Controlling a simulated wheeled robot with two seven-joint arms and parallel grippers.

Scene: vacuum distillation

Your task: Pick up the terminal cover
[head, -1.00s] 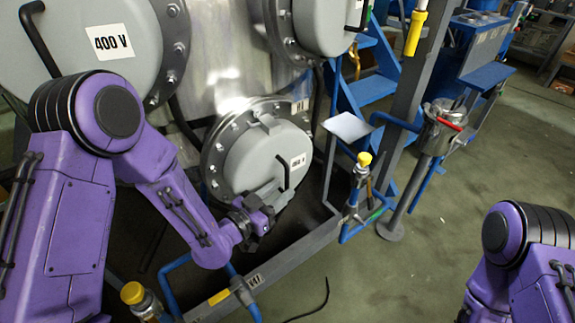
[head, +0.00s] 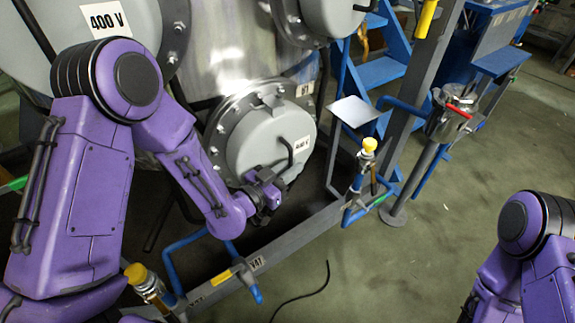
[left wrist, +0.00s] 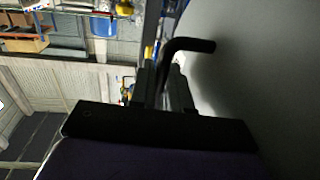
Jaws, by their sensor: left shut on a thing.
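The terminal cover (head: 255,142) is a round grey cap with a small white label and a black bent handle (head: 288,158), low on the steel vessel, in front of a bolted flange (head: 213,150). I cannot tell if it is clear of the flange. My left gripper (head: 266,191) is at the cover's lower edge, shut on the handle. In the left wrist view the black handle (left wrist: 188,46) runs between the jaws (left wrist: 160,90), beside the grey cover face (left wrist: 265,70). The fingertips are partly hidden in the head view. My right gripper is out of view.
A larger grey cover (head: 115,60) marked 400 V is at upper left. A grey frame rail (head: 300,234) runs below the vessel. Yellow-capped valves (head: 368,146) and blue pipes stand beside it. Bare floor (head: 450,230) lies to the right; a black cable (head: 308,292) lies in front.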

